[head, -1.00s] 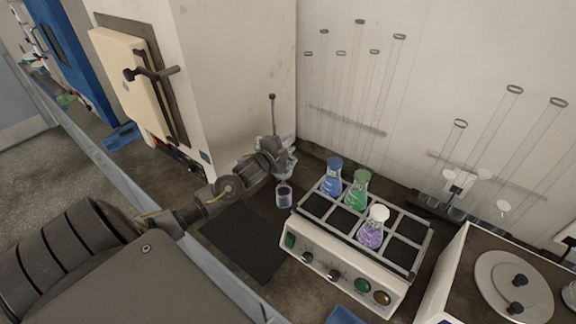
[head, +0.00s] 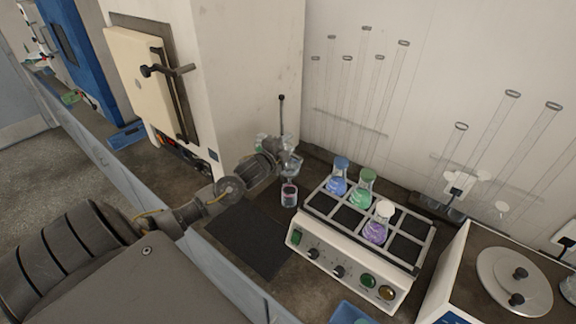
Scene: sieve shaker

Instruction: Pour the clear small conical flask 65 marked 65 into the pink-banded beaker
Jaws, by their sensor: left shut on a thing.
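My left gripper (head: 284,160) reaches in from the left and is shut on a clear small conical flask (head: 292,166). The flask is largely hidden by the gripper and looks tilted; its marking cannot be read. A clear beaker with a pink band (head: 289,195) stands on the bench just below the gripper and flask. I cannot tell whether liquid is running between them. My right gripper is not in view.
A shaker rack (head: 351,247) stands right of the beaker, holding a blue flask (head: 337,184), a green flask (head: 363,195) and a purple flask with a white top (head: 375,230). A dark mat (head: 250,239) lies in front. A hotplate-like device (head: 480,285) stands at the right.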

